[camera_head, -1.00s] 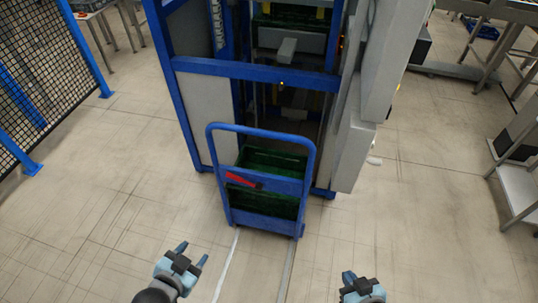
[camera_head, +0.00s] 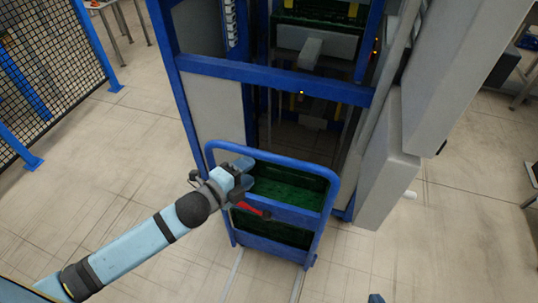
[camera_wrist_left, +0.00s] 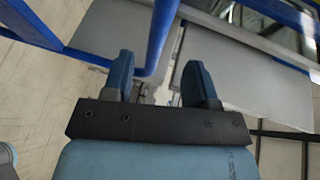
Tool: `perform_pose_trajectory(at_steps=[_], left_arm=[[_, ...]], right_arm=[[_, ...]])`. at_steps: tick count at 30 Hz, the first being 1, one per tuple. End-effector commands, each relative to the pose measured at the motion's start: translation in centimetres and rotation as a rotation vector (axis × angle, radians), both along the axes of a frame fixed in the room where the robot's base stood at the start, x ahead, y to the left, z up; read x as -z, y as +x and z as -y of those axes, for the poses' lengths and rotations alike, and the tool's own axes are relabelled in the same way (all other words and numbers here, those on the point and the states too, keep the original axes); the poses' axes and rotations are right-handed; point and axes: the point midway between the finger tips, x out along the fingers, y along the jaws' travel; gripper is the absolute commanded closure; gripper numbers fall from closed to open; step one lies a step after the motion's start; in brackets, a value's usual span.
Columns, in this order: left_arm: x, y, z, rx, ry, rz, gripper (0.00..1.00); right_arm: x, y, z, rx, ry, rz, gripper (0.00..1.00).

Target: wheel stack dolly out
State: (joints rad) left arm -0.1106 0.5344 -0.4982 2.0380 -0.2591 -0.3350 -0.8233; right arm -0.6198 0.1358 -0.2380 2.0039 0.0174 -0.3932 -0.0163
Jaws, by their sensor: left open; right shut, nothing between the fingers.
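The blue dolly (camera_head: 325,215) stands upright at the front of the blue-framed machine, with a tall tubular handle. Green crates (camera_head: 290,185) show behind its handle frame. My left gripper (camera_head: 243,174) is open at the upper left part of the handle and hides some of it. In the left wrist view a blue tube (camera_wrist_left: 160,40) runs down to between my open fingers (camera_wrist_left: 160,78), nearer the left finger; I cannot tell if they touch. Only a tip of my right gripper (camera_head: 375,299) shows at the bottom edge of the head view.
The machine's blue frame (camera_head: 270,78) and grey panels (camera_head: 385,180) rise close behind and to the right of the dolly. A black mesh fence (camera_head: 55,60) stands at the left. The floor (camera_head: 90,190) in front and to the left is clear.

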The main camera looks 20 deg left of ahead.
Motion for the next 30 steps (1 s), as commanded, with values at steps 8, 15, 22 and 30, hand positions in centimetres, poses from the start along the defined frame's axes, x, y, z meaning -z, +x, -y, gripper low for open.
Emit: perform_pose_trajectory(at_steps=[8, 15, 22, 30], left_arm=[[0.9, 5.2, 2.4, -0.001, -0.002, 0.001, 0.47], [1.4, 7.3, 3.4, -0.001, -0.002, 0.000, 0.47], [1.5, 7.6, 3.5, -0.001, -0.002, -0.001, 0.47], [1.5, 7.6, 3.5, -0.001, -0.002, -0.001, 0.84]], right_arm=[[-0.4, 0.4, 0.3, 0.002, -0.006, 0.009, 1.00], [-0.3, 0.4, 0.4, 0.002, -0.009, 0.009, 1.00], [-0.3, 0.4, 0.3, 0.002, -0.009, 0.009, 1.00], [-0.3, 0.3, 0.2, -0.001, -0.007, 0.009, 1.00]])
